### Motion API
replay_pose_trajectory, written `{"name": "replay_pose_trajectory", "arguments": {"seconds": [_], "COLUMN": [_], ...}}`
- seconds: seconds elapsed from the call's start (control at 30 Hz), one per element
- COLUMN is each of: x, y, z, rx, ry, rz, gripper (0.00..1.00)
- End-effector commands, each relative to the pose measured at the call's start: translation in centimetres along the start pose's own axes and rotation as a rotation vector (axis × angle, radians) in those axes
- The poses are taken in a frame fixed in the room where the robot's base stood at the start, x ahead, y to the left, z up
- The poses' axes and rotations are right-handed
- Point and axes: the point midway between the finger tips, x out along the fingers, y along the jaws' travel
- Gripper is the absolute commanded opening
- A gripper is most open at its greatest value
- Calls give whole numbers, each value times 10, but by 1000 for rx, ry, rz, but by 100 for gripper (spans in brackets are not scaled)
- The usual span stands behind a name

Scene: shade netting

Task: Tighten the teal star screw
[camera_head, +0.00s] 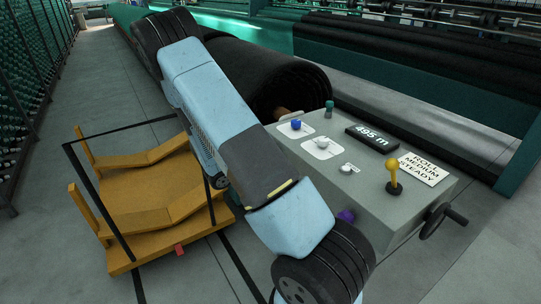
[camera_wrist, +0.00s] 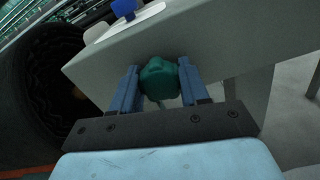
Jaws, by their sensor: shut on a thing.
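The teal star screw (camera_wrist: 160,80) shows in the wrist view on the grey side face of the control box (camera_wrist: 225,45). My gripper (camera_wrist: 159,72) has one blue finger on each side of the screw's lobed head and is shut on it. The screw's shaft is hidden behind its head. In the head view the box (camera_head: 400,215) stands at centre right, and my arm hides the gripper and this screw.
On the box are a blue knob (camera_head: 296,124), white knobs (camera_head: 322,142), a yellow lever (camera_head: 394,178) and a "495 m" display (camera_head: 371,138). A purple knob (camera_head: 346,216) is on its side; a handwheel (camera_head: 440,220) sticks out right. A black roll (camera_head: 265,75) lies behind, a yellow cradle cart (camera_head: 150,220) left.

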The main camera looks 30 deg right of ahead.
Motion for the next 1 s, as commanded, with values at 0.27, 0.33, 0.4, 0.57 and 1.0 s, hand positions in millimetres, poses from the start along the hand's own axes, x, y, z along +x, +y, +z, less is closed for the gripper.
{"name": "replay_pose_trajectory", "arguments": {"seconds": [0.27, 0.33, 0.4, 0.57, 1.0], "x": [-1, -1, -1, -1, -1], "y": [0, 0, 0, -1, -4], "z": [0, 0, 0, 0, -2], "rx": [221, 288, 355, 508, 897], "ry": [0, 0, 0, 1, 0], "rz": [3, 4, 3, 3, 1], "gripper": [14, 14, 14, 14, 13]}}
